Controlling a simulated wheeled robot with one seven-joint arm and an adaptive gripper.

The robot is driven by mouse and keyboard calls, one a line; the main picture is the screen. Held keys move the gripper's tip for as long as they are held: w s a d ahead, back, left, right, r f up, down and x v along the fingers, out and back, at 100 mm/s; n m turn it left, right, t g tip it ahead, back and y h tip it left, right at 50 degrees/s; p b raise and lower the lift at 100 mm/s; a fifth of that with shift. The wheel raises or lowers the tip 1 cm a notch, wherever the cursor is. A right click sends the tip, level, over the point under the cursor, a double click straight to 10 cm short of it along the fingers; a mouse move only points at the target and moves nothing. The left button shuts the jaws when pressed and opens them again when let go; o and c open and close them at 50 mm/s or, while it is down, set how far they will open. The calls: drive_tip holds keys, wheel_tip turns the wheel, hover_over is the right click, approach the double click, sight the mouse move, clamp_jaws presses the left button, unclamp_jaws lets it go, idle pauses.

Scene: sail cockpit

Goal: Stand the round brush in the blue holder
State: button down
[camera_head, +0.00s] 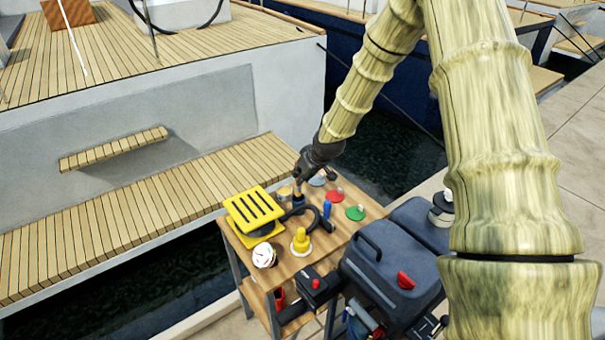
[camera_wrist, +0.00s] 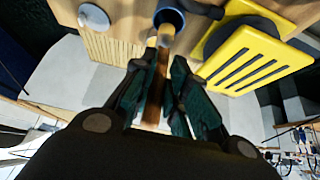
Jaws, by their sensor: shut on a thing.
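My gripper (camera_head: 300,182) is over the wooden table, pointing down. In the wrist view its dark fingers (camera_wrist: 160,95) are closed around a brown wooden handle (camera_wrist: 154,85), which I take to be the round brush. The brush's far end, with a paler band, reaches toward the blue holder (camera_wrist: 169,15). The holder is a round blue cup partly cut by the top edge of the wrist view; it shows as a small blue shape (camera_head: 298,200) under my gripper in the head view. I cannot tell whether the brush's end is inside it or just at its rim.
A yellow slotted block (camera_head: 255,209) stands close beside the holder. The table (camera_head: 335,238) also carries a blue cylinder (camera_head: 327,209), a yellow knobbed piece (camera_head: 300,241), a white patterned ball (camera_head: 264,255), and red (camera_head: 335,195) and green (camera_head: 355,212) pieces. Water lies behind the table.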

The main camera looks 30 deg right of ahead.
sight(300, 187)
drive_tip(key=shift+f+b, duration=1.15)
drive_tip(key=shift+f, duration=1.25)
drive_tip(key=c, duration=1.3)
unclamp_jaws()
drive_tip(key=shift+r, duration=0.1)
drive_tip(key=shift+v, duration=5.9)
drive_tip(key=shift+d, duration=0.1)
